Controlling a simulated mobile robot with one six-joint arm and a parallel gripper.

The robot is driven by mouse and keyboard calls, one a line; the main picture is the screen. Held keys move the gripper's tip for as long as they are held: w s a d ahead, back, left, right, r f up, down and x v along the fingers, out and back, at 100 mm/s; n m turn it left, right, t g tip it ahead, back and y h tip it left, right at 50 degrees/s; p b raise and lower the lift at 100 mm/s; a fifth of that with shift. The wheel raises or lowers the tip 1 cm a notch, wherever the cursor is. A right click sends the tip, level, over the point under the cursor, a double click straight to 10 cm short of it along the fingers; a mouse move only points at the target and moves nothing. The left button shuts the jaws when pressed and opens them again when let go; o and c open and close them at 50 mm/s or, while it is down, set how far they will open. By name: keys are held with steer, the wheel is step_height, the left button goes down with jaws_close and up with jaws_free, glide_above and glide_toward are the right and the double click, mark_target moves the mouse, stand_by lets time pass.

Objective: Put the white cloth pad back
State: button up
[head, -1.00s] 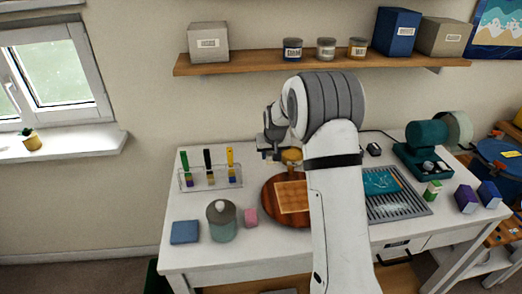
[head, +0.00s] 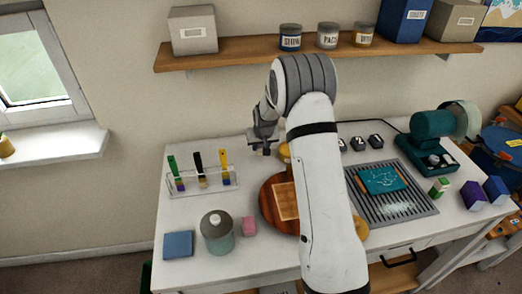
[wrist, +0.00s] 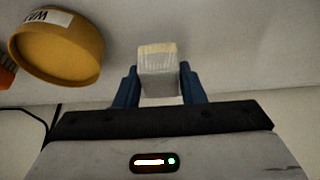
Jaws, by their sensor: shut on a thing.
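The white cloth pad (wrist: 158,72) shows in the wrist view as a small pale block with a yellowish far edge. My gripper (wrist: 158,88) is shut on it, with a blue finger on each side. In the head view my gripper (head: 263,148) hangs over the back of the white table, right of the brush rack and close to the yellow jar. I cannot make out the pad clearly there. The yellow jar (wrist: 58,45) lies left of my gripper in the wrist view, apart from it.
The brush rack (head: 202,182), blue pad (head: 178,245), lidded pot (head: 217,235) and pink block (head: 249,226) stand at the left. My arm partly hides the round wooden board (head: 271,208). A grooved tray (head: 392,207) lies at the right. A shelf (head: 250,52) spans the wall above.

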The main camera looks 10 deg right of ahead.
mark_target(261, 152)
step_height(261, 152, down, 3)
steer(key=shift+f+p, duration=0.1)
steer(key=shift+p, duration=0.35)
steer(key=shift+f+b, duration=0.2)
steer(key=shift+b, duration=0.15)
steer(key=o, duration=0.9)
steer(key=shift+r, duration=0.1)
